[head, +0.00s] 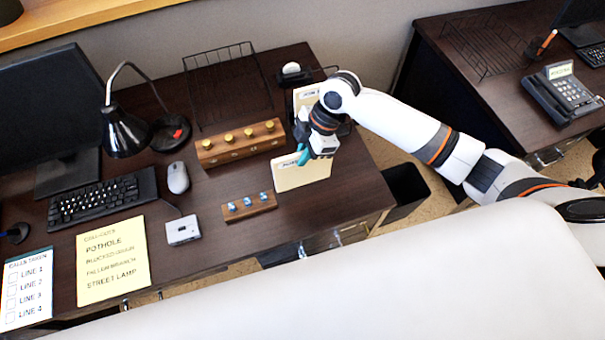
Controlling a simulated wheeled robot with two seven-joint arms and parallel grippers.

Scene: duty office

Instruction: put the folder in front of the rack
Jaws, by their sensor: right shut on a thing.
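A cream folder (303,175) stands about upright at the right part of the dark desk, its lower edge at or just above the desk top. My right gripper (304,156), with teal fingertips, is shut on its top edge. The arm comes in from the right. Behind the gripper another cream folder (306,94) stands, partly hidden, by thin black wires that look like a rack; my gripper and arm cover most of that rack. The held folder is on the near side of it. I cannot tell whether the held folder touches the desk. My left gripper is not in view.
A wooden block with brass knobs (240,143) and a smaller one with blue pieces (249,206) stand left of the folder. A black wire stand (228,85) is behind. The desk's right front corner (350,205) is bare. A dark bin (405,187) stands beyond the edge.

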